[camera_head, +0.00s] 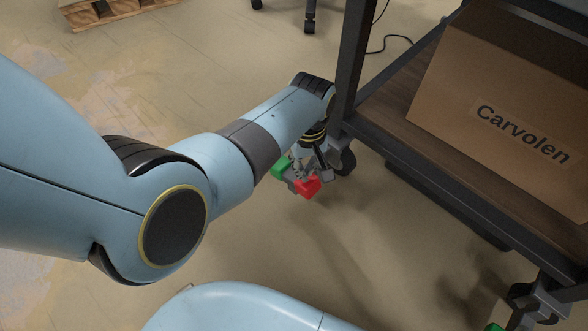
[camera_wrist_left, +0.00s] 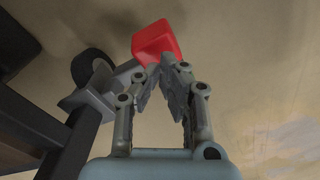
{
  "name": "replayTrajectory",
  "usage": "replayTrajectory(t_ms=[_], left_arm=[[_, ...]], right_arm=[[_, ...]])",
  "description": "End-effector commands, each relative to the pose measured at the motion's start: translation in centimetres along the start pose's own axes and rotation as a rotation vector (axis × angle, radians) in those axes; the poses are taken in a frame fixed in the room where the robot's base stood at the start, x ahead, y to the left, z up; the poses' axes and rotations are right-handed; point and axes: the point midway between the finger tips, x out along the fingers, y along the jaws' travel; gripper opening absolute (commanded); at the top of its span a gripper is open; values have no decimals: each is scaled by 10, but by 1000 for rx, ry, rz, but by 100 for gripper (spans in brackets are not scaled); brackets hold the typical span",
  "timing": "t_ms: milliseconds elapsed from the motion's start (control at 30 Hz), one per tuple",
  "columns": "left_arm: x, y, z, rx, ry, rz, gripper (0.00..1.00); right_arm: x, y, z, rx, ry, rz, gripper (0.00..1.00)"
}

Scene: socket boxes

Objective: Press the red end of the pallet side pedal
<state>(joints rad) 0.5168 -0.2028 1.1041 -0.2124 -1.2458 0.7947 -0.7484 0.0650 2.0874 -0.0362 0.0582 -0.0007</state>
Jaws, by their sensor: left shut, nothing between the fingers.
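The pedal's red end (camera_head: 308,187) sticks out by the caster at the near left corner of the cart. Its green end (camera_head: 281,166) shows just up and left of it, partly behind my gripper. My left gripper (camera_head: 303,172) is shut and empty, pointing down over the pedal. In the left wrist view the red end (camera_wrist_left: 155,39) lies just beyond the shut fingertips (camera_wrist_left: 169,59). I cannot tell whether they touch it. The green end is hidden in the wrist view. My right gripper is not in view.
The cart (camera_head: 388,150) has a dark frame and a wooden deck carrying a cardboard box (camera_head: 470,90) marked "Carvolen". A caster wheel (camera_head: 347,161) stands beside the pedal. Another caster (camera_head: 540,305) is at the lower right. A wooden pallet (camera_head: 115,12) lies far back. The floor between is clear.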

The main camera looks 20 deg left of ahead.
Motion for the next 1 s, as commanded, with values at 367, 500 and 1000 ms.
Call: replayTrajectory(t_ms=[367,500,1000], left_arm=[[2,0,0,0,0,0,0],[4,0,0,0,0,0,0],[12,0,0,0,0,-1,0]], right_arm=[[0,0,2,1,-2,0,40],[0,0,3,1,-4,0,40],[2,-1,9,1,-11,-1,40]])
